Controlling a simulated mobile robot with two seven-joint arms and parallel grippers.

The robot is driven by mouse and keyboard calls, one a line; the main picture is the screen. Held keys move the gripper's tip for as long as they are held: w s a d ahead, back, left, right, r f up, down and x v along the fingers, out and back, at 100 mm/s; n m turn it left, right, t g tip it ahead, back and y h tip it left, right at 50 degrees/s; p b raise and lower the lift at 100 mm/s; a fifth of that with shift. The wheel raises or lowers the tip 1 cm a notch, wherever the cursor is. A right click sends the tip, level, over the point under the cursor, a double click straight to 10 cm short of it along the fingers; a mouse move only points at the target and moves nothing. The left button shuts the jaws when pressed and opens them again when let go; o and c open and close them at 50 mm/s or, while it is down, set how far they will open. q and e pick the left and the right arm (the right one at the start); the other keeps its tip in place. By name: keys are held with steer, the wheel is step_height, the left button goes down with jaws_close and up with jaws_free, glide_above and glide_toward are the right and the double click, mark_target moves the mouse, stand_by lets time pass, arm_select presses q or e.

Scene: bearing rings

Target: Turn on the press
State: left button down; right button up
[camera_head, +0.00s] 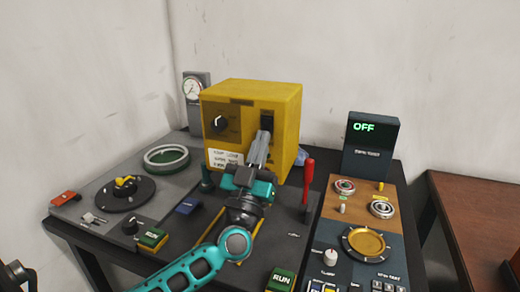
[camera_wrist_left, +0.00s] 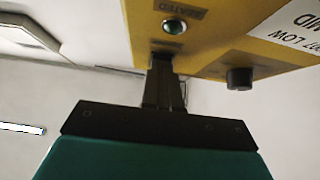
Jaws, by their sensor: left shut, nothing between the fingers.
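The yellow box (camera_head: 283,103), which I take for the press, stands at the back of the dark workbench. Its front carries a black knob (camera_head: 219,123), a paper label (camera_head: 226,158) and a dark switch (camera_head: 267,121). My left gripper (camera_head: 264,136) is shut and empty, its fingertips just below that switch in the head view. In the left wrist view the fingertips (camera_wrist_left: 163,66) are close to the yellow face; whether they touch it I cannot tell. A round shiny lamp or button (camera_wrist_left: 175,27) and the knob (camera_wrist_left: 238,78) show there too.
A red-handled lever (camera_head: 308,184) stands right of my left arm. A dark display (camera_head: 371,144) reads OFF behind a panel with rings and a gold dish (camera_head: 366,243). A dial gauge (camera_head: 193,90) stands left of the box. Green RUN buttons (camera_head: 281,280) are at the front.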

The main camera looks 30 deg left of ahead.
arm_select(q)
steer(key=v, duration=0.7)
steer(key=shift+f, duration=0.25)
arm_select(e)
steer(key=shift+w+a+r, duration=0.15)
steer(key=shift+w+a, duration=0.15)
steer(key=shift+a, duration=0.05)
arm_select(q)
steer(key=shift+s+y, duration=0.1)
steer(key=shift+y, duration=0.2)
steer(key=shift+d, duration=0.1)
